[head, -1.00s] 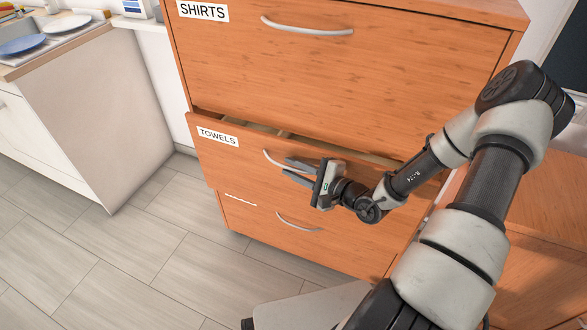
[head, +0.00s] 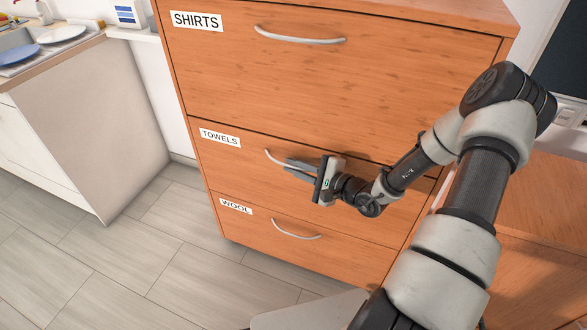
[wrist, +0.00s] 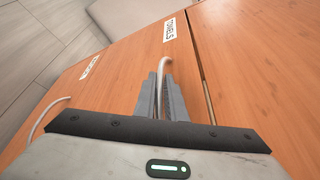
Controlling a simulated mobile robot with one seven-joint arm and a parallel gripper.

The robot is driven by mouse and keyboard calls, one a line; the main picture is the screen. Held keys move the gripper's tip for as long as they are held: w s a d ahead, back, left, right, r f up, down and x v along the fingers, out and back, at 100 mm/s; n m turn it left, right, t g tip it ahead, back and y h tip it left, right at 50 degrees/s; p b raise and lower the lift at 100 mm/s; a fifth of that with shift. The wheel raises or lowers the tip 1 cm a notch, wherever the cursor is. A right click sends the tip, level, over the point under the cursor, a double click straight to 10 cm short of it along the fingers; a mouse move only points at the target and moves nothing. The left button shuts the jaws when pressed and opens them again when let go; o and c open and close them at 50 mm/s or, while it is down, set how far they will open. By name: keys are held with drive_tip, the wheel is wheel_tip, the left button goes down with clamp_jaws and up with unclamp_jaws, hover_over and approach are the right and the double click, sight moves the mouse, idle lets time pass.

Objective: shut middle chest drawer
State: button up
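The chest's middle drawer, labelled TOWELS (head: 240,158), sits flush or nearly flush with the drawers above and below in the head view. It also shows in the wrist view (wrist: 125,75), where a thin dark line (wrist: 207,100) marks its top seam. Its curved metal handle (head: 273,159) runs in between the fingers of my gripper (head: 298,167). In the wrist view, the fingers (wrist: 162,92) are close together on both sides of the handle (wrist: 165,64). The hand hides the handle's right part in the head view.
The top drawer, labelled SHIRTS (head: 320,85), and the bottom drawer, labelled WOOL (head: 270,222), look closed. A counter (head: 80,120) with a sink and plates stands at the left. A wooden cabinet (head: 540,260) is at the right. The floor (head: 130,270) at front left is clear.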

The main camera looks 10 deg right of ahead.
drive_tip(key=shift+o, duration=0.6)
drive_tip(key=shift+s, duration=0.1)
drive_tip(key=p+v, duration=0.2)
drive_tip(key=v, duration=1.5)
drive_tip(key=shift+p, duration=0.35)
drive_tip(key=shift+s+r, duration=0.1)
drive_tip(key=shift+r, duration=0.05)
